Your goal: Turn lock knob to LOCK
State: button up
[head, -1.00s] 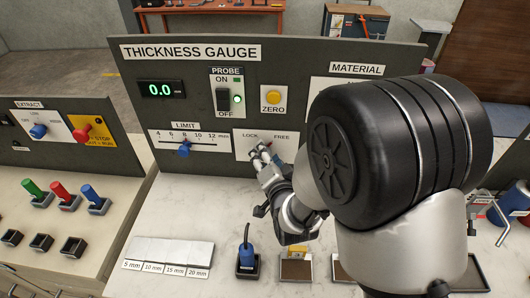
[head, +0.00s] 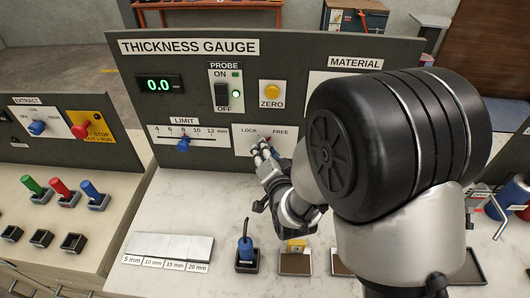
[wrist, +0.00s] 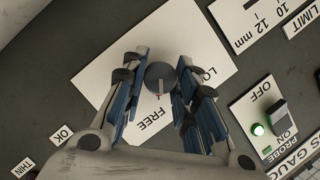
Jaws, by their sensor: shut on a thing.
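The lock knob (wrist: 159,75) is a round grey knob on a white plate (wrist: 128,45) lettered LOCK and FREE. In the wrist view its light pointer line points down the picture, close to the FREE lettering. My gripper (wrist: 161,80) is shut on the knob, one blue-padded finger on each side. In the head view my gripper (head: 262,148) reaches the plate below the LOCK and FREE labels, and its fingers mostly hide the knob. The FREE label (head: 280,132) is right of the LOCK label (head: 249,131).
The blue limit slider (head: 182,147) is left of the plate. The probe switch (head: 222,94) with a lit green lamp and the yellow zero button (head: 272,92) are above. A blue-handled tool (head: 245,247) stands in a holder below. My arm covers the panel's right side.

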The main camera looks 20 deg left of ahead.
jog(key=shift+a+r+n+t+h+p, duration=0.1)
jog(key=shift+a+n+t+h+p, duration=0.1)
jog(key=shift+n+h+p, duration=1.75)
jog(key=shift+a+r+n+t+h+p, duration=0.15)
jog(key=shift+n+h+p, duration=1.1)
jog(key=shift+n+p, duration=1.25)
jog(key=shift+d+f+n+b, duration=0.1)
jog(key=shift+n+b, duration=0.2)
jog(key=shift+n, duration=0.15)
jog(key=o, duration=1)
jog(key=shift+o, duration=0.2)
